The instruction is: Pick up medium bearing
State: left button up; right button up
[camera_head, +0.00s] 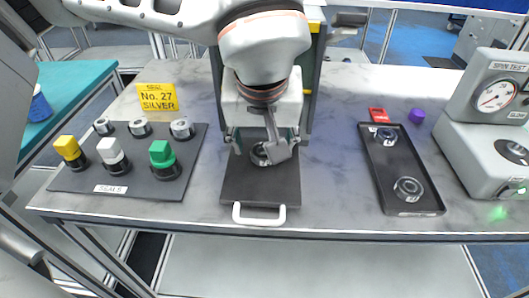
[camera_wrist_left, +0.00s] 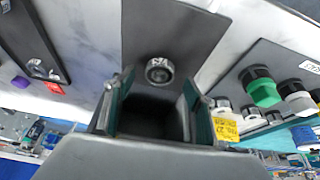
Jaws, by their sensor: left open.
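A metal bearing (camera_head: 259,155) lies on a dark plate with a white handle (camera_head: 258,216) at the middle of the table. My left gripper (camera_head: 266,150) is above this plate, pointing down, open and empty, and partly hides the bearing. In the wrist view, its two green-padded fingers (camera_wrist_left: 155,108) stand apart with nothing between them. Two more bearings, a smaller one (camera_head: 386,137) and a larger one (camera_head: 408,188), lie in the right tray. I cannot tell sizes surely. My right gripper is not in view.
A dark mat (camera_head: 140,183) at left holds several rings and yellow, white and green capped seals. A yellow sign (camera_head: 158,97) stands behind it. A red piece (camera_head: 378,115) and purple piece (camera_head: 416,116) lie near the right tray (camera_head: 395,160). A gauge machine (camera_head: 490,120) stands far right.

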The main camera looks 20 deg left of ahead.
pick_arm(q)
jog(key=shift+x, duration=1.15)
jog(key=c, duration=1.3)
jog(key=shift+r, duration=0.15)
